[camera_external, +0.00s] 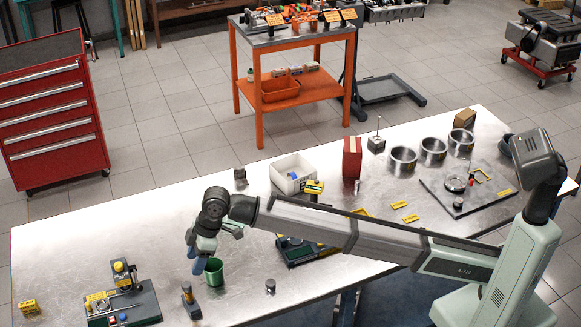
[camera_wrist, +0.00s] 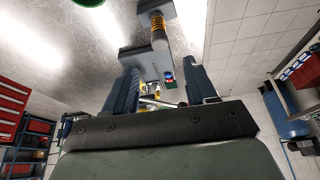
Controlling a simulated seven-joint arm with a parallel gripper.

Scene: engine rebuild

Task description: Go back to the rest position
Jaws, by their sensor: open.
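My gripper (camera_external: 196,258) is at the left end of my outstretched arm, above the metal workbench (camera_external: 60,240). It hangs low beside a green cup (camera_external: 214,272), just left of it in the external view. In the wrist view, the two dark fingers of my gripper (camera_wrist: 163,88) stand apart with nothing held between them. The green cup (camera_wrist: 88,2) shows only as a sliver at the top edge of that view. Whether the fingers touch the cup cannot be told.
A dark upright part (camera_external: 190,300) stands near the bench's front edge, left of a small metal cylinder (camera_external: 270,286). A fixture board (camera_external: 130,305) lies front left. A white bin (camera_external: 293,173), red box (camera_external: 352,158) and metal rings (camera_external: 403,161) stand farther back.

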